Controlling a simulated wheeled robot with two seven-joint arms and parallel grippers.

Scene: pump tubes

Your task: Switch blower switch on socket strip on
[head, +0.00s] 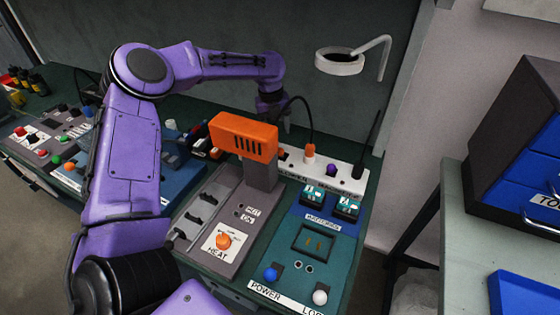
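A white socket strip (346,179) runs along the back of the bench. An orange plug (309,152) with a black cable sits in it. A purple round piece (331,170) and a dark piece stand further right on the strip. The lettering on its front is too small to read surely, so I cannot tell which switch is the blower's or its state.
A grey panel with an orange heat knob (223,241) and a teal panel (312,271) with blue and white knobs lie in front. A white ring holder (340,63) is on the back wall. Another table with a blue drawer cabinet (535,160) is at right.

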